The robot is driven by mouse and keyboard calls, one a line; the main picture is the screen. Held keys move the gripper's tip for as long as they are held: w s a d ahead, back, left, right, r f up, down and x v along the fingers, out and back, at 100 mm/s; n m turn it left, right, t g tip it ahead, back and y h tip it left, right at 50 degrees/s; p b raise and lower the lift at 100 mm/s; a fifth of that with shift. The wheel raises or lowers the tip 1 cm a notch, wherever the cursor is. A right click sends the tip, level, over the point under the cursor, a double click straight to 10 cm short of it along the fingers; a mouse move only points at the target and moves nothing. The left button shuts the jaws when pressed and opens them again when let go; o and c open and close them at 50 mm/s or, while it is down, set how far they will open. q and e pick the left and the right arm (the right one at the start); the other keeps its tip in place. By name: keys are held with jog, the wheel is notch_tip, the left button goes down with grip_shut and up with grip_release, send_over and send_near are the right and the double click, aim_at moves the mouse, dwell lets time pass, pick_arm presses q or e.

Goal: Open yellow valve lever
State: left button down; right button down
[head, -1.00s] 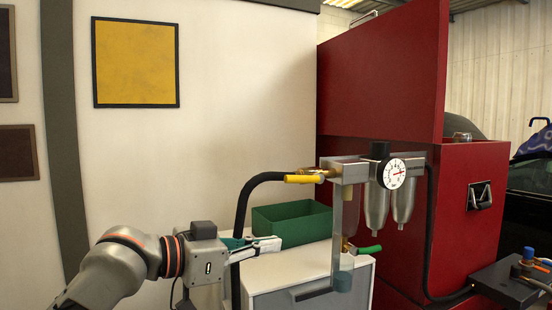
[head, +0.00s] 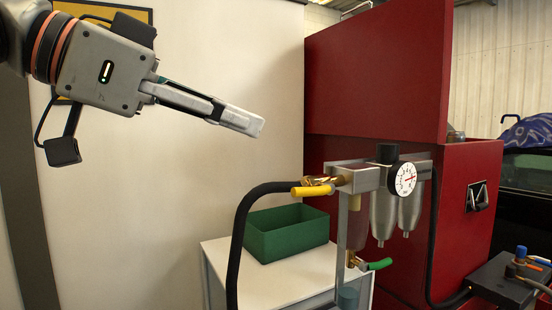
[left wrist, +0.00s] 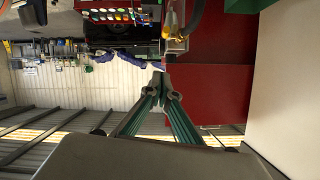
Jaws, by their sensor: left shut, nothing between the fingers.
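The yellow valve lever (head: 311,191) sits on a brass valve (head: 330,181) at the left end of the air filter unit (head: 366,177). It points left, about level. In the left wrist view a yellow piece (left wrist: 171,25), likely the lever, shows near the top. My left gripper (head: 258,127) is shut and empty, above and to the left of the lever and apart from it. Its fingers point right and slightly down. A green lever (head: 378,264) sits lower on the same unit. My right gripper does not show.
A black hose (head: 241,235) curves from the valve down to the left. A green bin (head: 288,234) stands on the white cabinet (head: 225,263). A round gauge (head: 403,179) faces forward on the unit. A red cabinet (head: 375,80) stands behind. Free room lies before the pale wall.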

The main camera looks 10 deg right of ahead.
pick_arm(q)
jog(key=p, duration=0.1)
send_over(299, 189)
notch_tip(299, 189, down, 4)
jog(key=f, duration=0.3)
jog(key=shift+s+a+f, duration=0.1)
jog(key=shift+s+a, duration=0.05)
jog(key=shift+a, duration=0.15)
jog(key=shift+d+f, duration=0.1)
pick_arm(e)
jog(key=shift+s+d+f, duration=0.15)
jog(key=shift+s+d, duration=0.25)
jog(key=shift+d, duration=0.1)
pick_arm(q)
jog(key=shift+f+h+b, duration=0.4)
jog(key=shift+f+b, duration=0.25)
jog(key=shift+b, duration=0.1)
jog(key=shift+a+f+t+h+b, duration=0.2)
jog(key=shift+f+t+h+b, duration=0.1)
jog(key=shift+b, duration=0.1)
jog(key=shift+f+h+b, duration=0.15)
jog(key=shift+h+b, duration=0.2)
jog(key=shift+h, duration=0.05)
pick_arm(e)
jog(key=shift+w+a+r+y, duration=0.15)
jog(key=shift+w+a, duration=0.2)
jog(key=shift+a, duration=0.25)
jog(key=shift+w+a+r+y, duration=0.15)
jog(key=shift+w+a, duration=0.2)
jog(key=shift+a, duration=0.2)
